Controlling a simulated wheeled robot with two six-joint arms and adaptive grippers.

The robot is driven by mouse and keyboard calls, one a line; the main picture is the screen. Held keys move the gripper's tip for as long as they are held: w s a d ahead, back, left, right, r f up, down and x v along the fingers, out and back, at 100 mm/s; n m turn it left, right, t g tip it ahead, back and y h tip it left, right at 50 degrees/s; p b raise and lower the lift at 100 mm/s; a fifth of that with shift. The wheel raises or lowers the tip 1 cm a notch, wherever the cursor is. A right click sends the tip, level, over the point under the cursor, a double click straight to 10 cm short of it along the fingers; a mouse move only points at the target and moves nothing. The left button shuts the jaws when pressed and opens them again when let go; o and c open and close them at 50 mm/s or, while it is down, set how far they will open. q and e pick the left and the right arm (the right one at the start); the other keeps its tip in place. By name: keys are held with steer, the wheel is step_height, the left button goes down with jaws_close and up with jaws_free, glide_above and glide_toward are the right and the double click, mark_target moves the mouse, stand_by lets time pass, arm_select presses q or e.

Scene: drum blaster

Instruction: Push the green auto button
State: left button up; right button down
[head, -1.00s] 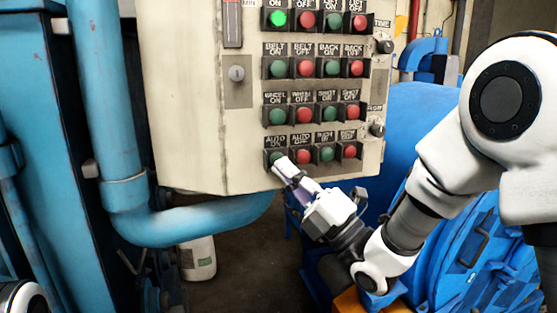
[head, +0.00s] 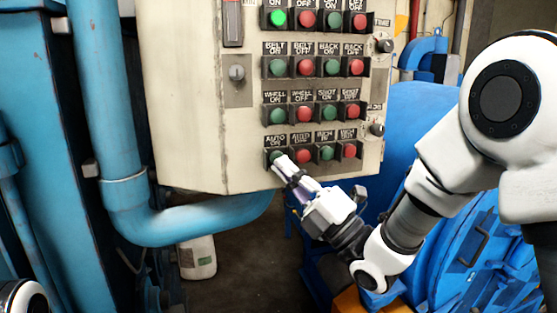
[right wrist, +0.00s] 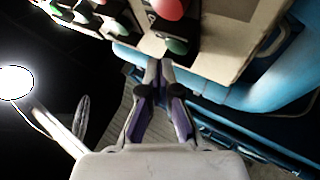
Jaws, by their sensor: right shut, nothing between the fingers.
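The green AUTO ON button (head: 274,156) is at the left end of the bottom row on the control panel (head: 200,110). Its black-sided holder and my fingertips partly hide it. My right gripper (head: 283,163) is shut and empty, its tips at the lower right edge of this button. I cannot tell whether they touch it. In the right wrist view the closed fingertips (right wrist: 160,66) point up at the panel's edge, just below and left of a green button (right wrist: 177,46). My left gripper is out of view.
The red AUTO OFF button (head: 304,156) sits just right of the green one. More green and red buttons fill the rows above, and the top-left one (head: 277,18) is lit. A blue pipe (head: 205,222) curves below the panel. Blue machinery (head: 420,115) stands behind my right arm.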

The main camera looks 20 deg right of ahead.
stand_by(0.3)
steer(key=shift+w+b, duration=0.45)
